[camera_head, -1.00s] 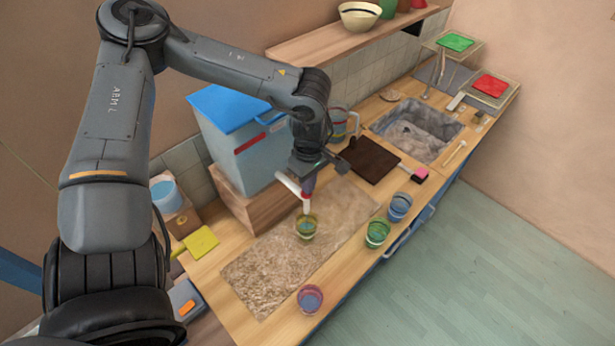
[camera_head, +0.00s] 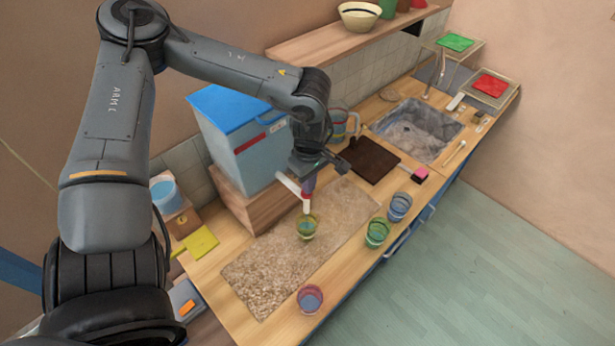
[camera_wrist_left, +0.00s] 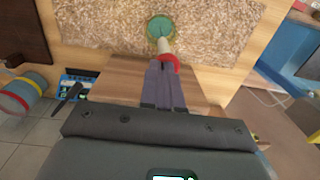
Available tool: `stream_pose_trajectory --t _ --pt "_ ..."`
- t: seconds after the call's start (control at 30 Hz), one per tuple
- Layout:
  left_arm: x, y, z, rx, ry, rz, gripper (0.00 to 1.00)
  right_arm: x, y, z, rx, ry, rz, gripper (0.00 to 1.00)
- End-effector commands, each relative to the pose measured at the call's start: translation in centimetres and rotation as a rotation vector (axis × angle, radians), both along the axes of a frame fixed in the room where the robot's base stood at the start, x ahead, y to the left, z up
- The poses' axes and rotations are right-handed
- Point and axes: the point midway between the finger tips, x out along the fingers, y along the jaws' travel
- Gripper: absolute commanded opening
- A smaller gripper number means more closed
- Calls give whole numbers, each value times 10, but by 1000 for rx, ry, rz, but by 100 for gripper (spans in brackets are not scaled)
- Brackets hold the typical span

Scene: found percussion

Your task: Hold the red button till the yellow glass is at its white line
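The yellow glass (camera_head: 307,227) stands upright on the speckled mat (camera_head: 285,265), under the white spout (camera_head: 305,207) of the blue-lidded dispenser (camera_head: 240,140). In the left wrist view the glass (camera_wrist_left: 160,28) holds blue-green liquid; its white line cannot be made out. The red button (camera_wrist_left: 170,65) sits on the spout, right at the fingertips of my left gripper (camera_wrist_left: 165,72). The fingers are together with nothing between them and seem to touch the button. In the head view the left gripper (camera_head: 308,186) is just above the spout. My right gripper is not in view.
A green glass (camera_head: 377,232), a blue glass (camera_head: 400,206) and a reddish glass (camera_head: 310,299) stand along the counter's front edge. A dark board (camera_head: 370,160) and a sink (camera_head: 415,130) lie farther right. A striped jug (camera_head: 343,122) is behind the left gripper.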

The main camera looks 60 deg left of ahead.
Motion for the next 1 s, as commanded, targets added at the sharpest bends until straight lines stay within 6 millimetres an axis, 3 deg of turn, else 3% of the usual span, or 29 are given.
stream_pose_trajectory --t 0.03,0.23,0.43,0.67,1.0 --pt "-7 1 -9 -1 20 4 0 0 0 -2 0 0 0 43" --pt "-7 1 -9 -1 20 4 0 0 1 -2 2 0 -1 43" --pt "-6 2 4 0 17 4 0 0 2 8 8 0 -5 43" --pt "-3 7 47 3 3 9 0 0 2 37 9 0 -6 43" --pt "2 9 106 5 -4 8 0 0 2 24 8 1 -6 43"
